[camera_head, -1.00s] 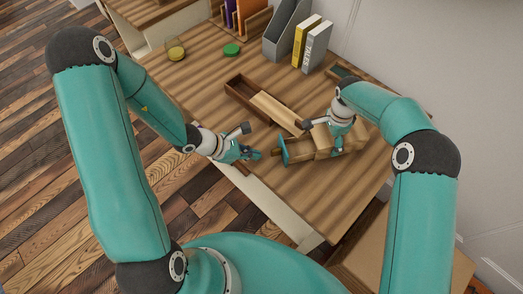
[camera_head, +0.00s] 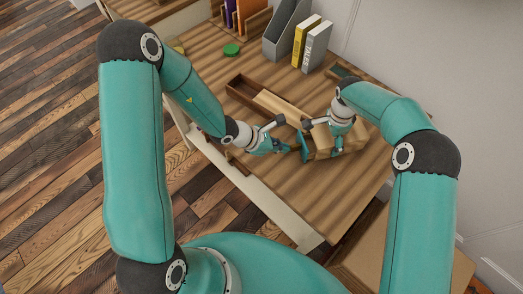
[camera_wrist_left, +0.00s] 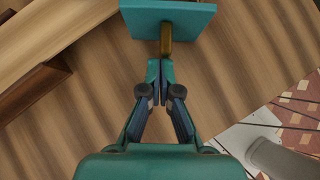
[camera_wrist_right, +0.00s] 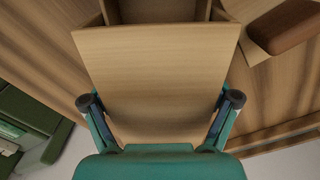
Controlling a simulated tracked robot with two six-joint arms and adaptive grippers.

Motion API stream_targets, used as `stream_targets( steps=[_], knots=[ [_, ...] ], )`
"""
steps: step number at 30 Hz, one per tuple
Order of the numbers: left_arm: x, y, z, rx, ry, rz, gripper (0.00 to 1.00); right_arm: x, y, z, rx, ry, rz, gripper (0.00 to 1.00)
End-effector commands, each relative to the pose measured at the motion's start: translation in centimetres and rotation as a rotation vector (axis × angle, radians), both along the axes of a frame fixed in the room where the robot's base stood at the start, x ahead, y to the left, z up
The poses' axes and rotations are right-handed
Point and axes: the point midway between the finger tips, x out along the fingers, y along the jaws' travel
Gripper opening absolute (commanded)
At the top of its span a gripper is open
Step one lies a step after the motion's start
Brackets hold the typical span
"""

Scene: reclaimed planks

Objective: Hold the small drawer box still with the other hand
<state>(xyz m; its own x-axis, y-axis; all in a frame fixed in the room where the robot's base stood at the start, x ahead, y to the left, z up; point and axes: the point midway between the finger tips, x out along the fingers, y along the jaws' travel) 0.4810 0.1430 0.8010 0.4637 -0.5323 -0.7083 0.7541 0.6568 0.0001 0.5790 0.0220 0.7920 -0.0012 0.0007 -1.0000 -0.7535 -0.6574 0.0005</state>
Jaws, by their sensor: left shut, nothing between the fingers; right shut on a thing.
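The small drawer box (camera_head: 322,140) is pale wood and lies on the desk under my right gripper (camera_head: 325,128). My right gripper is shut on the box, one finger on each side; the right wrist view shows the pale top panel (camera_wrist_right: 155,75) between them. The teal drawer front (camera_head: 305,149) is on the box's left side. The drawer looks partly out at the top of the right wrist view. The brass knob (camera_wrist_left: 166,40) on the front points toward my left gripper (camera_wrist_left: 154,70). That gripper is shut and empty, its tips at the knob; contact is unclear.
A long dark wooden tray (camera_head: 240,88) with a pale sliding lid (camera_head: 281,107) lies behind the grippers. The desk front is clear.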

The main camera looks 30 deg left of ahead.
Motion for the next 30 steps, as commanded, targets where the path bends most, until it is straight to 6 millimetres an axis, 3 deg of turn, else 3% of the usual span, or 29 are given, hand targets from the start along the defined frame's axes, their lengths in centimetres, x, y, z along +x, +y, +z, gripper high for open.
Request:
stream_targets(
  steps=[1, 6, 17, 23, 28, 30],
  knots=[
    [0.8, -1.1, 0.0, -0.001, -0.002, -0.005, 0.0, 0.0, 0.0, 0.0, 0.0, 0.0, 0.001, 0.39],
    [2.0, -2.4, 0.0, -0.001, -0.002, -0.001, 0.0, 0.0, 0.1, 0.0, 0.0, 0.0, 0.001, 0.39],
    [2.2, -2.6, 0.1, -0.004, -0.006, -0.001, 0.0, -0.3, 0.4, 0.0, 0.002, 0.003, 0.004, 0.39],
    [1.4, -1.5, 0.1, -0.003, -0.004, 0.002, 0.0, -0.3, 0.4, 0.0, 0.002, 0.005, 0.003, 0.39],
    [-0.6, 0.8, -0.1, 0.0, 0.003, 0.007, 0.0, -0.2, 0.2, -0.1, 0.001, 0.003, 0.002, 0.39],
    [-1.2, 1.7, 1.2, 0.002, -0.003, 0.005, 0.0, -0.2, 0.1, 0.0, 0.001, 0.003, 0.001, 0.39]
  ],
)
